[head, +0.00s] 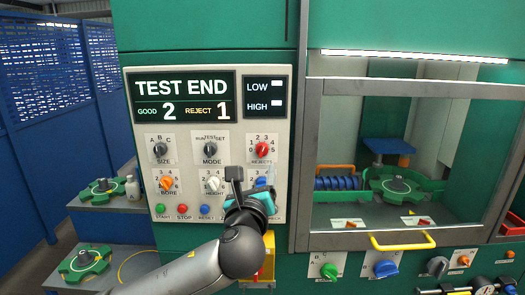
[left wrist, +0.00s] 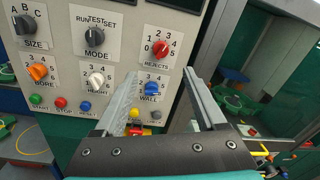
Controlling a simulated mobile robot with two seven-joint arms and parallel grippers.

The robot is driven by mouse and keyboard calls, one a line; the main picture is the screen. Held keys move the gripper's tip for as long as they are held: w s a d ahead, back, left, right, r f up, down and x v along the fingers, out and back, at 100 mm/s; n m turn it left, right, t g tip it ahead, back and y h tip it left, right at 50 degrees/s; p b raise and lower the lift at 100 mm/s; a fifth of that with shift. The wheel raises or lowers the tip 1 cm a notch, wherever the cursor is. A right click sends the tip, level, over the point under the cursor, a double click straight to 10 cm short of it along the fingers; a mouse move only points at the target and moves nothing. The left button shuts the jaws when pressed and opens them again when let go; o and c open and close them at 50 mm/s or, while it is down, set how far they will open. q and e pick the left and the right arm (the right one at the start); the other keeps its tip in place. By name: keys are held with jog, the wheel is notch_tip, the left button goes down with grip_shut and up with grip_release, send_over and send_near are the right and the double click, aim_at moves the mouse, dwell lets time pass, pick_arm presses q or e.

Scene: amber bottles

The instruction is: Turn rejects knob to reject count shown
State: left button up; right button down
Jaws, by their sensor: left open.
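The panel display (head: 181,97) reads TEST END, GOOD 2, REJECT 1. The red rejects knob (head: 263,149) sits at the upper right of the knob rows, with a scale of 0 to 5 around it. It also shows in the left wrist view (left wrist: 160,48), above and beyond my fingertips; its exact pointer setting is too small to tell surely. My left gripper (head: 248,178) is open and empty in front of the panel, below the rejects knob and partly over the blue wall knob (left wrist: 152,88). The fingers are apart from the rejects knob. My right gripper is not in view.
The mode knob (head: 210,149) is left of the rejects knob, and the white height knob (head: 212,184) is below it. Start (head: 159,209), stop (head: 183,210) and reset buttons line the bottom. A framed machine window with a yellow handle (head: 402,243) stands at the right.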

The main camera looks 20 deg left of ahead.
aim_at(261, 152)
pick_arm(q)
jog(key=p+x, duration=0.1)
jog(key=x, duration=1.2)
jog(key=shift+w+p, duration=0.2)
jog(key=shift+p, duration=0.15)
grip_shut()
